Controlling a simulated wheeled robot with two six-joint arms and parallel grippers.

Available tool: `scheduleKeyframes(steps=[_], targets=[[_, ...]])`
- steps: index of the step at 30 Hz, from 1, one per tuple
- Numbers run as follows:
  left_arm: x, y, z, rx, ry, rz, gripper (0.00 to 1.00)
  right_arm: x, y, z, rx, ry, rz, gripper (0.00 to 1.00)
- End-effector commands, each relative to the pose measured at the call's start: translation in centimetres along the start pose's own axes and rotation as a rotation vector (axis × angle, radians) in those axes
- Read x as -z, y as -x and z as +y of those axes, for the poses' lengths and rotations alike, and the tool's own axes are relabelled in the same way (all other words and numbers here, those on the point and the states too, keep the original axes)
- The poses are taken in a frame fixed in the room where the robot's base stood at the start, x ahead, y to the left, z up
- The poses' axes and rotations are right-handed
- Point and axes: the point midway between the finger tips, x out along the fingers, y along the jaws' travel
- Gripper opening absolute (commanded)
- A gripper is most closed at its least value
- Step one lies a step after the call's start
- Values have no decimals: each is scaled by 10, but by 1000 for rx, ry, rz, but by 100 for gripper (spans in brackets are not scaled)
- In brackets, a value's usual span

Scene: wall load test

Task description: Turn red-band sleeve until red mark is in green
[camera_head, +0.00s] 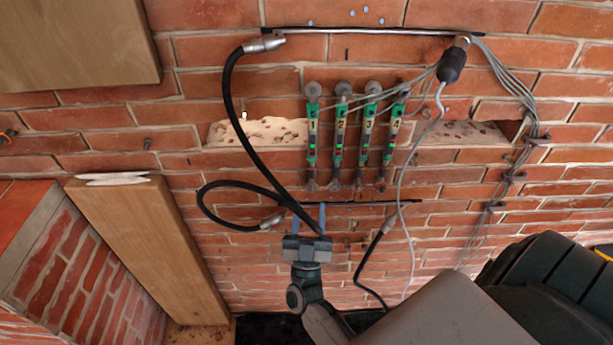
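I cannot make out a sleeve with a red band, or a red mark, for sure. Several slim green gauges (338,140) with number labels stand upright side by side on the brick wall. My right gripper (310,213) is below and slightly left of them, near the wall. Its two bluish fingers point up and stand apart, with nothing clearly held between them. A black hose (262,165) runs down past the fingers; whether it touches them is unclear. A black cylinder with a metal end (452,64) hangs at the right end of the top slot. My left gripper is out of view.
A long metal bar (370,31) lies along the top slot. Grey cables (520,95) run down the right side. A lower dark slot (380,202) crosses behind the hose. A wooden post (150,245) leans at left; a wooden panel (75,40) fills the upper left.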

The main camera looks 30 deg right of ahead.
Motion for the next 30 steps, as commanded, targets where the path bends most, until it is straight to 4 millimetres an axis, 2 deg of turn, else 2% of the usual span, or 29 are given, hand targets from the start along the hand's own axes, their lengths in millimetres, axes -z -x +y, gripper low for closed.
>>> scheduleKeyframes(steps=[1, 7, 12, 24, 26, 30], targets=[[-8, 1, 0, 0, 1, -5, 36, 2, -11, 0, 1, 1, 3, 40], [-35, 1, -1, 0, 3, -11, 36, 3, -47, 0, 2, 0, 3, 40], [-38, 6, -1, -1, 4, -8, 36, 1, -67, 0, 3, 0, 1, 40], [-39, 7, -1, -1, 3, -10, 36, -1, -74, 0, 2, 0, -2, 40], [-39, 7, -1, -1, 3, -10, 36, -1, -74, 0, 2, 0, -2, 32], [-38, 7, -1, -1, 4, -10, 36, -1, -74, 0, 2, 0, -1, 4]])
